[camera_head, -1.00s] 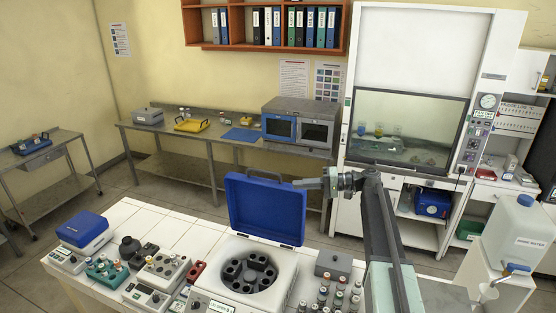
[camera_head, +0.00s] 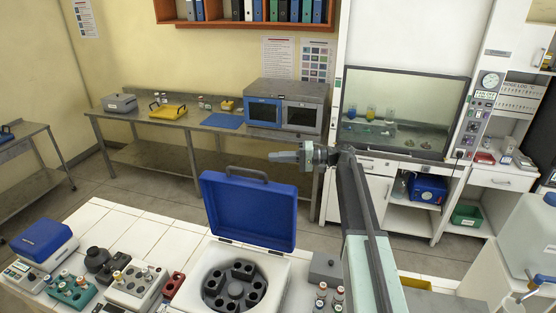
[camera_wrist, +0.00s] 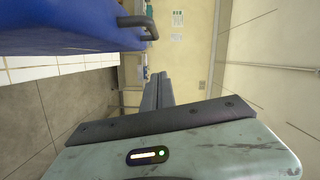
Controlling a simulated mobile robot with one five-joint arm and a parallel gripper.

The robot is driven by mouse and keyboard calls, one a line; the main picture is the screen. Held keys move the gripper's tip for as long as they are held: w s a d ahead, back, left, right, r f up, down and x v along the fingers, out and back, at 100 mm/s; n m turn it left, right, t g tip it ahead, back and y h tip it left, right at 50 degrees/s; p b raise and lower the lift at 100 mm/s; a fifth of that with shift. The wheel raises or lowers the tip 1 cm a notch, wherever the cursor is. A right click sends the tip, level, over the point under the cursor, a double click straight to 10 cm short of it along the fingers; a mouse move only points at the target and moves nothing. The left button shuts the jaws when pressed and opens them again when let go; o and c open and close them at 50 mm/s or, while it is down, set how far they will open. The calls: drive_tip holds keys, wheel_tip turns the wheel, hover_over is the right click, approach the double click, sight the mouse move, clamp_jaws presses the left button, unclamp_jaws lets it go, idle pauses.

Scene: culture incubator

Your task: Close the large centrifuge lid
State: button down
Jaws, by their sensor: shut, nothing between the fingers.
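The large centrifuge (camera_head: 190,290) stands on the white tiled bench, its round rotor with several dark wells exposed. Its blue lid (camera_head: 250,212) stands raised at the back, nearly upright, with a dark handle (camera_head: 246,173) on its top edge. My gripper (camera_head: 271,157) is shut and empty, up and to the right of the lid's handle, apart from it. In the wrist view my shut fingers (camera_wrist: 158,92) point ahead, and the blue lid (camera_wrist: 60,25) with its handle (camera_wrist: 142,24) shows at the upper left, beside the fingers and not touching.
Left of the centrifuge are a small blue-lidded device (camera_head: 42,241), a green tube rack (camera_head: 72,290) and a tube block (camera_head: 137,285). A grey box (camera_head: 325,268) and capped vials (camera_head: 338,297) stand to its right. A steel table (camera_head: 195,124) stands behind, across the floor.

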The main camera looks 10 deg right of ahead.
drive_tip(key=s+a, duration=0.1)
drive_tip(key=a, duration=0.1)
drive_tip(key=s+a, duration=0.1)
drive_tip(key=a, duration=0.2)
drive_tip(key=s+a+f+b, duration=0.1)
drive_tip(key=a, duration=0.1)
drive_tip(key=shift+s+a+f, duration=0.1)
drive_tip(key=shift+a, duration=0.3)
